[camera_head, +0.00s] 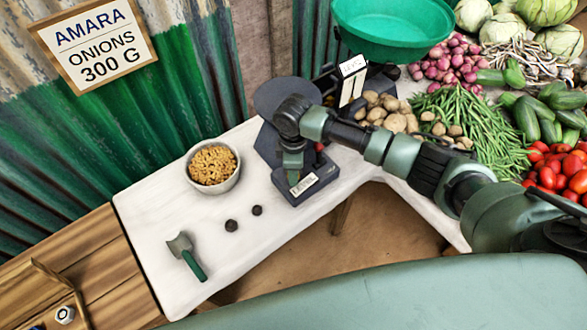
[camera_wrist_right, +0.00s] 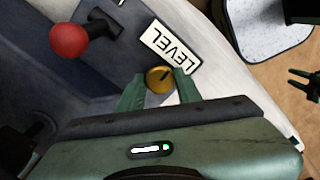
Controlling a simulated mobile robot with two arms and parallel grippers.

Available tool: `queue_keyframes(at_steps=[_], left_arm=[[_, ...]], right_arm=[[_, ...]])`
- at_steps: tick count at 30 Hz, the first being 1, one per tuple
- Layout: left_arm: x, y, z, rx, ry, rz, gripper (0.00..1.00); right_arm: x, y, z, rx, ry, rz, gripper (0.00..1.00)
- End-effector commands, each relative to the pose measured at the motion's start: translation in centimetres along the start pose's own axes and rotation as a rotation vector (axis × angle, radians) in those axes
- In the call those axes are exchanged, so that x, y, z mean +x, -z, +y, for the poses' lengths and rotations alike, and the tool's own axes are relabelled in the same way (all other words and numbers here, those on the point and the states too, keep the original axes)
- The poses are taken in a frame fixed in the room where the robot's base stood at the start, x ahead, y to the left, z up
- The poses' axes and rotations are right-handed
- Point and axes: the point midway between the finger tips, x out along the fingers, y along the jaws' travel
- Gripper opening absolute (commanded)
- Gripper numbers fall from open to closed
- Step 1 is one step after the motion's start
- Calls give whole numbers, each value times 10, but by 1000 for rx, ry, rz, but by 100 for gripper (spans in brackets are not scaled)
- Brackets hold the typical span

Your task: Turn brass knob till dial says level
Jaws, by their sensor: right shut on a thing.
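The dark balance (camera_head: 318,187) stands on the white counter, its base toward the front. A white label reading LEVEL (camera_wrist_right: 171,46) is on the base, and it also shows small in the head view (camera_head: 304,185). The brass knob (camera_wrist_right: 159,78) is beside the label, with a dark slot across its face. My right gripper (camera_wrist_right: 160,88) has its green fingers on either side of the knob and is shut on it. In the head view my right gripper (camera_head: 293,178) points down at the base and hides the knob. No dial reading is legible.
A red ball-tipped lever (camera_wrist_right: 69,41) sits near the knob. Left on the counter are a bowl of yellow food (camera_head: 213,166), a green-handled scoop (camera_head: 187,258) and two small dark weights (camera_head: 231,225). Potatoes (camera_head: 395,120) and other vegetables crowd the right.

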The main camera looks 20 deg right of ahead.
Motion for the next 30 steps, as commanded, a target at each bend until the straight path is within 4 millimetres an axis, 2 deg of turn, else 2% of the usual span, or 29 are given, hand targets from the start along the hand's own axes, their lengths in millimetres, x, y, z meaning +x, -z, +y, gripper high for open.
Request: queue_keyframes(at_steps=[8,9,11,22,26,30], left_arm=[[0,0,0,0,0,0,36],[0,0,0,0,0,0,36],[0,0,0,0,0,0,36],[1,0,0,-1,0,0,36],[3,0,0,-1,0,0,36],[6,-1,0,-1,0,0,36]], right_arm=[[-1,1,0,0,-2,2,0],[-1,1,0,-1,-2,2,42],[-1,1,0,-1,-2,2,56],[-4,1,1,-1,-2,2,56],[-21,0,1,-1,-4,2,56],[-46,1,1,-2,-4,3,56]])
